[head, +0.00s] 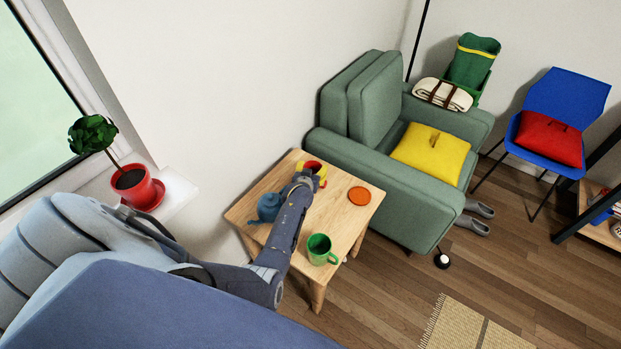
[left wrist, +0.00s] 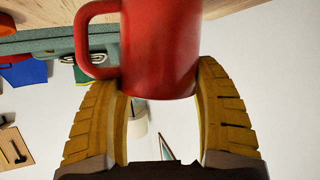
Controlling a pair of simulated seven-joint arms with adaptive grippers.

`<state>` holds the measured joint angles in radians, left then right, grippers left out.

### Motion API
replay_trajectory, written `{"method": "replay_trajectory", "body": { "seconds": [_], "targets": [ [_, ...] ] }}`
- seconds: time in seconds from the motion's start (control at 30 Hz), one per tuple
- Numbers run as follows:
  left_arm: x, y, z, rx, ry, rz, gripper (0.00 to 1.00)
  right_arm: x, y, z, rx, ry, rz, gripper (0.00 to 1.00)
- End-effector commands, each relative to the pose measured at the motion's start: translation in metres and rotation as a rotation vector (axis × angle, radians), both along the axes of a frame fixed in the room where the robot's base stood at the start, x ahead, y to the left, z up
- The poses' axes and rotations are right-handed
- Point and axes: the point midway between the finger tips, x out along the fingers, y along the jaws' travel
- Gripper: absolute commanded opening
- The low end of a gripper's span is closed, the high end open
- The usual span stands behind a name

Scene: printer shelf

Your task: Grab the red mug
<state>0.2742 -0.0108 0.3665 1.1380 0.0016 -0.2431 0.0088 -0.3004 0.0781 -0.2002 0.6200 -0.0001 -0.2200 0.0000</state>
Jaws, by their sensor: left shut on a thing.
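The red mug (head: 314,164) is at the back of the small wooden table (head: 335,211), partly covered by my left gripper (head: 311,176). In the left wrist view the red mug (left wrist: 160,55) fills the space between the two yellow ribbed fingers of my left gripper (left wrist: 163,88). The fingers press on its sides, and its handle points left. I cannot tell whether the mug's base touches the tabletop. My right gripper is not in view.
A green armchair (head: 390,158) stands close behind the table. The wall is at the left.

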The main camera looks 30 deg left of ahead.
Motion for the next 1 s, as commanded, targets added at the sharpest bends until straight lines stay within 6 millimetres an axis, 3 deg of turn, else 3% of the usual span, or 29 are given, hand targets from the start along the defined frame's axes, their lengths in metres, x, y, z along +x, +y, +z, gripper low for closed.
{"method": "replay_trajectory", "body": {
  "seconds": [0.13, 0.57, 0.77, 1.0],
  "targets": [
    [-0.002, -0.002, -0.004, -0.002, 0.008, -0.001, 0.19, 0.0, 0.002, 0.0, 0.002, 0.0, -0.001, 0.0],
    [-0.002, -0.002, 0.003, -0.002, 0.008, -0.002, 0.19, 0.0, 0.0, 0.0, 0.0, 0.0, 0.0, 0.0],
    [-0.001, -0.001, 0.029, 0.0, 0.002, -0.001, 0.19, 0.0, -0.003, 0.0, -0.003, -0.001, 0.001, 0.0],
    [-0.001, -0.001, 0.089, -0.001, -0.002, -0.001, 0.19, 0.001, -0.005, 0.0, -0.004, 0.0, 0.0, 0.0]
  ]
}}
